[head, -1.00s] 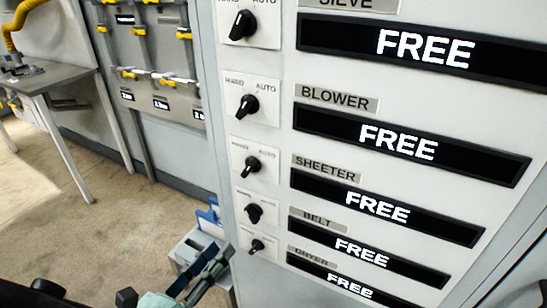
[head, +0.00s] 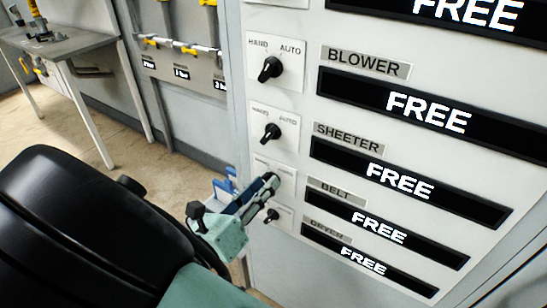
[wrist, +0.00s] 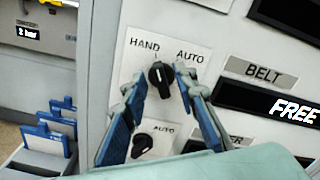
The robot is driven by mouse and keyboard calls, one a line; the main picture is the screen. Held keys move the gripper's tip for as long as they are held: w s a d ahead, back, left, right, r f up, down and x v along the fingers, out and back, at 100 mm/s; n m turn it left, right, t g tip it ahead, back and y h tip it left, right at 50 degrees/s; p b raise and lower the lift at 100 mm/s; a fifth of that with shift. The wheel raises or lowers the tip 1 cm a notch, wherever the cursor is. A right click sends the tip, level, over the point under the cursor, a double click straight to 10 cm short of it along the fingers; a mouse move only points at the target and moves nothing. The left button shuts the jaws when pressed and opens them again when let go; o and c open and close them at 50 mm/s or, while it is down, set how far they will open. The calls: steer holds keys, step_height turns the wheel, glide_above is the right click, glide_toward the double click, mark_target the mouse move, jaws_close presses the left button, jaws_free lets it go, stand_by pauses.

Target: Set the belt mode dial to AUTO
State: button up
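The belt mode dial (wrist: 158,76) is a black knob on a white plate marked HAND on the left and AUTO on the right. In the wrist view its handle looks near upright; its exact setting is hard to tell. My gripper (wrist: 161,79) is open, with one blue-grey finger on each side of the knob. A gap shows beside the fingertips, and contact is unclear. In the head view my gripper (head: 268,185) covers the belt dial, beside the BELT label (head: 336,191). The belt display (head: 379,229) reads FREE.
The sheeter dial (head: 271,132) and blower dial (head: 270,69) sit above. The dryer dial (head: 271,215) is close below, and also shows under my fingers in the wrist view (wrist: 142,145). Blue-handled items (wrist: 48,138) stand left of the panel. A table (head: 68,52) is at far left.

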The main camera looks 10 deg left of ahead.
jaws_close()
steer(key=shift+m, duration=0.4)
steer(key=shift+s+d+m+b, duration=0.1)
steer(key=shift+m+b, duration=0.15)
steer(key=shift+m, duration=1.6)
steer(key=shift+d+m+b, duration=0.15)
steer(key=shift+m+b, duration=0.15)
steer(key=shift+m, duration=1.6)
steer(key=shift+s+d+m+b, duration=0.1)
steer(key=shift+m+b, duration=0.15)
steer(key=shift+m, duration=1.6)
jaws_free()
